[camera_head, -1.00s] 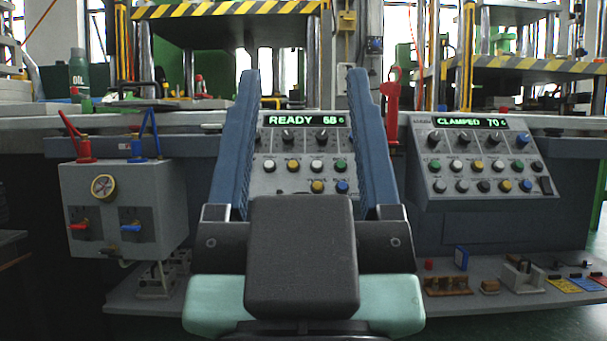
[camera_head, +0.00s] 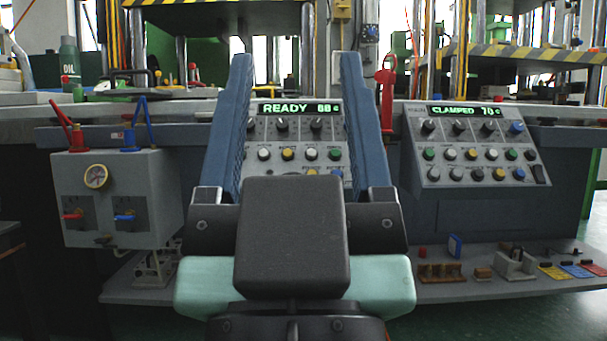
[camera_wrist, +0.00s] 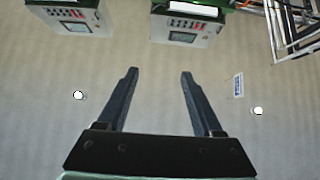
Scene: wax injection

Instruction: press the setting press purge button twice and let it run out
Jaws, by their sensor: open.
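My gripper (camera_head: 296,70) is open and empty, its two blue fingers pointing up in front of a press control panel (camera_head: 292,130) in the head view. That panel's green display (camera_head: 299,107) reads READY with a number. Its knobs and coloured buttons show between the fingers; its lower part is hidden behind my gripper. I cannot tell which button is the purge button. A second panel (camera_head: 475,145) at the right reads CLAMPED 70. In the wrist view my gripper (camera_wrist: 158,72) is open with nothing between its fingers, facing a plain grey surface.
A grey valve box (camera_head: 118,195) with a gauge and red and blue levers hangs at the left. A red-handled lever (camera_head: 386,90) stands between the panels. A low shelf (camera_head: 450,292) at the right carries small items. Striped presses rise behind.

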